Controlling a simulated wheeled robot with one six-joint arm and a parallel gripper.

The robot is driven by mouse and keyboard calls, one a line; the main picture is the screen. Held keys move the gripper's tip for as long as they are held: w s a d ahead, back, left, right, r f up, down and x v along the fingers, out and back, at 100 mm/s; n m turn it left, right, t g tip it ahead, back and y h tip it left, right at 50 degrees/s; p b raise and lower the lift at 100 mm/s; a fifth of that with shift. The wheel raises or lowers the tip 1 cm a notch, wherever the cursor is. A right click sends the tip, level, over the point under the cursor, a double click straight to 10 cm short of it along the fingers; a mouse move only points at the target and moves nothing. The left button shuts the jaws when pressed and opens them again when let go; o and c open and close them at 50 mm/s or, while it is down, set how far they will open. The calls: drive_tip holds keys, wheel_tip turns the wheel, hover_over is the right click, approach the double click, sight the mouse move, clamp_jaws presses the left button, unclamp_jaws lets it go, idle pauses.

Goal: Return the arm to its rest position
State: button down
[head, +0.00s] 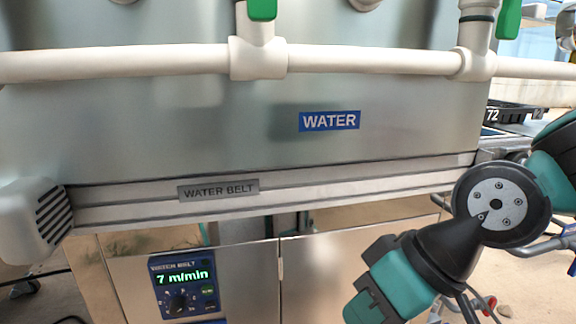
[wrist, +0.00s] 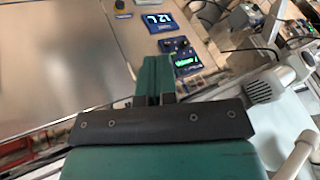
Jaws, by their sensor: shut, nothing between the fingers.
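My arm (head: 495,207), teal and black, comes in from the right edge of the head view. It is bent, with a teal section (head: 402,283) pointing down and left in front of the machine's lower cabinet. I cannot make out the fingertips in the head view. In the wrist view my gripper (wrist: 155,72) shows as teal fingers beyond a dark bolted plate. The fingers are shut together with nothing between them.
A steel tank with a blue WATER label (head: 329,121) and a white pipe (head: 130,62) with green valve handles fill the head view. Below are the WATER BELT rail (head: 340,188) and a control panel (head: 185,285) reading 7 m/min. A black tray (head: 515,113) is at right.

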drive_tip(key=s+d+r+g+h+p, duration=0.1)
drive_tip(key=s+d+r+h+p, duration=0.1)
drive_tip(key=s+d+r, duration=0.3)
wheel_tip(320, 180, up, 37)
drive_tip(key=d+p, duration=0.1)
drive_tip(key=p, duration=3.6)
drive_tip(key=shift+d+f+p, duration=0.2)
drive_tip(key=shift+d+p, duration=0.05)
drive_tip(key=shift+p, duration=0.05)
